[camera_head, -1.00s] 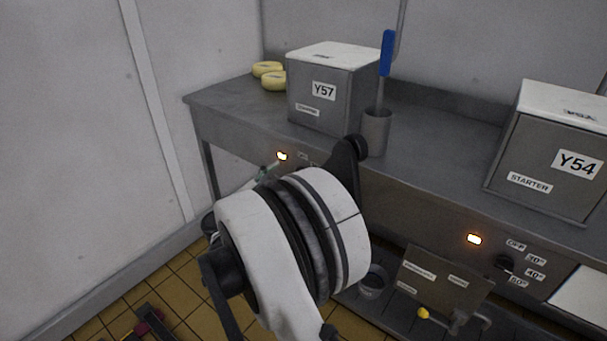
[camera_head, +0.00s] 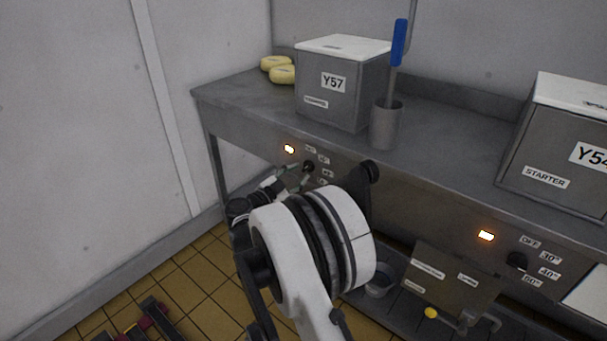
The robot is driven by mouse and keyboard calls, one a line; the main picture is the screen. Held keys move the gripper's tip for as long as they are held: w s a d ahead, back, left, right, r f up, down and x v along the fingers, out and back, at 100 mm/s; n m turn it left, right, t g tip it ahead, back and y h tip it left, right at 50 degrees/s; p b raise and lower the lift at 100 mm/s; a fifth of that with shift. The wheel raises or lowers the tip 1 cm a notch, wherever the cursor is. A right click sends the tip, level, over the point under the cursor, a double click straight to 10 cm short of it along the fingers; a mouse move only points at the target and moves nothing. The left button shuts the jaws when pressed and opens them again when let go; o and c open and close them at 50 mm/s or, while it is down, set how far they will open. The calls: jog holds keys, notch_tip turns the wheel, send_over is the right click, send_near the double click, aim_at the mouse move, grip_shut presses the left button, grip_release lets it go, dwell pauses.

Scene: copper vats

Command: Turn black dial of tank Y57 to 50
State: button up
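The grey box tank labelled Y57 (camera_head: 328,100) stands on the steel counter with a white lid. Below it, on the counter's front panel, is a small black dial (camera_head: 308,167) with small white labels to its right, too small to read. A lit orange lamp (camera_head: 289,149) is left of the dial. My gripper (camera_head: 296,178) is at the panel, close to the dial, partly hidden behind my white arm. Its fingers are small and partly covered; I cannot tell whether they touch the dial or how far apart they are.
Tank Y54 (camera_head: 558,150) stands at right, with its own lamp (camera_head: 486,236) and black dial (camera_head: 517,261) below. A grey cup (camera_head: 386,126) holds a blue-handled tool (camera_head: 399,42). Yellow cheeses (camera_head: 282,74) lie at the back left. A lower shelf carries a metal box (camera_head: 452,278).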

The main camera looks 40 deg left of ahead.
aim_at(305, 169)
jog(key=shift+w+b, duration=0.3)
jog(key=shift+w, duration=1.25)
grip_shut()
